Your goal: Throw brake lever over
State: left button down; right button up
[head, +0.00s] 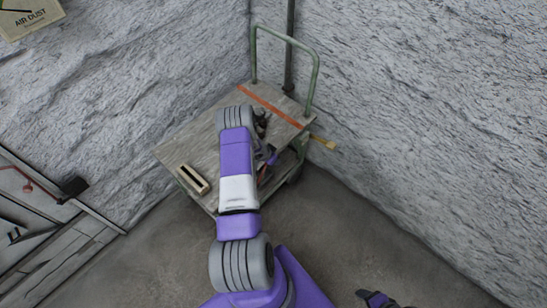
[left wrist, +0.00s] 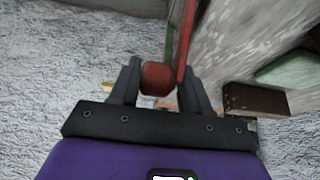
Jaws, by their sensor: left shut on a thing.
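The brake lever shows in the left wrist view as a red bar with a round red knob (left wrist: 160,77). My left gripper (left wrist: 158,82) has its two dark fingers on either side of the knob and is shut on it. In the head view my left arm reaches over the cart (head: 192,145), a platform trolley with a worn wooden deck and a green push handle. The arm hides most of the lever and gripper there.
A small cream block with a dark slot (head: 193,180) sits at the deck's front left corner. A yellow-tipped piece (head: 325,142) sticks out at the cart's right. Rough grey walls (head: 410,90) stand close behind. Bare floor (head: 345,230) lies to the front right.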

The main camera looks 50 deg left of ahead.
pick_arm(q)
jog(key=shift+w+d+f, duration=0.15)
jog(key=shift+d, duration=0.35)
jog(key=c, duration=0.7)
grip_release()
jog(key=shift+a, duration=0.1)
jog(key=shift+a, duration=0.15)
jog(key=shift+s+r, duration=0.2)
jog(key=shift+r, duration=0.3)
jog(key=p+v, duration=0.1)
jog(key=v, duration=0.5)
jog(key=shift+s+r, duration=0.2)
jog(key=shift+r, duration=0.1)
